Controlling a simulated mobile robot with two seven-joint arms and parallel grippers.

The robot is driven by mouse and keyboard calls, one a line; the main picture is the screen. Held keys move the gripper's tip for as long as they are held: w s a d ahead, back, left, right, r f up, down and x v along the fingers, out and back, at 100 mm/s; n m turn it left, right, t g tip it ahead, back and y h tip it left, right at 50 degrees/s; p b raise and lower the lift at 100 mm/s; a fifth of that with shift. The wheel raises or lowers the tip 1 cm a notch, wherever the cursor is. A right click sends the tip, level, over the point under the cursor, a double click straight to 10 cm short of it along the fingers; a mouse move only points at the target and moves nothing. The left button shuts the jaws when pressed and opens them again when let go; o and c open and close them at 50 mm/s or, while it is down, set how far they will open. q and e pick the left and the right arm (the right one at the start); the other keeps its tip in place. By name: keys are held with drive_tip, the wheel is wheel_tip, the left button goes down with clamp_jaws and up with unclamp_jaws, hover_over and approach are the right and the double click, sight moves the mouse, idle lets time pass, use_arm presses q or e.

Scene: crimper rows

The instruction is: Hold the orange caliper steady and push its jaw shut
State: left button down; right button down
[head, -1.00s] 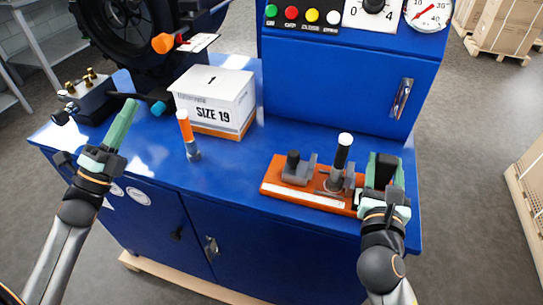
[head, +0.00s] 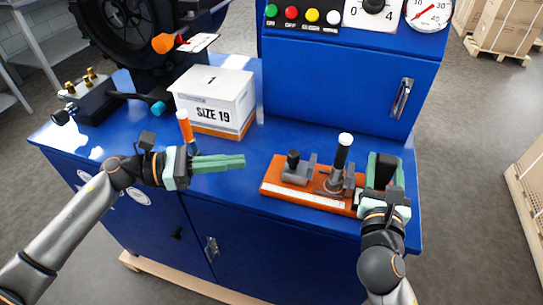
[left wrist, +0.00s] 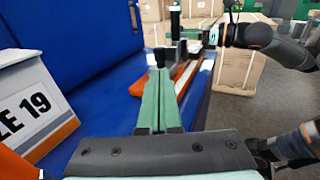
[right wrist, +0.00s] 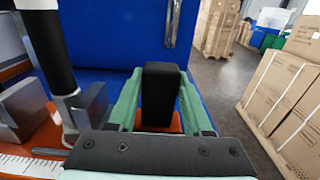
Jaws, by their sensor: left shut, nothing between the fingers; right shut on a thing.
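The orange caliper (head: 272,190) lies on the blue bench top, with a white scale along its front edge. It also shows in the left wrist view (left wrist: 137,88). It carries a grey jaw block with a black knob (head: 293,158) at its left, and a second grey jaw beside a black post with a white top (head: 342,153). A gap is visible between the jaws. My right gripper (head: 385,172) is shut on the black grip (right wrist: 160,95) at the caliper's right end. My left gripper (head: 243,162) is shut and empty, left of the caliper, its fingers pointing right.
A white SIZE 19 box (head: 215,98) stands behind my left gripper. The blue machine panel (head: 345,85) rises behind the caliper. Bare bench lies between the left fingertips and the caliper.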

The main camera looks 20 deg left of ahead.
sight(288, 173)
use_arm(q)
drive_tip(key=x, duration=0.8)
drive_tip(key=shift+w+d, duration=0.1)
drive_tip(key=shift+d, duration=1.95)
use_arm(e)
drive_tip(key=shift+a, duration=0.1)
use_arm(q)
drive_tip(key=v, duration=1.4)
drive_tip(key=shift+a, duration=0.25)
drive_tip(key=x, duration=1.4)
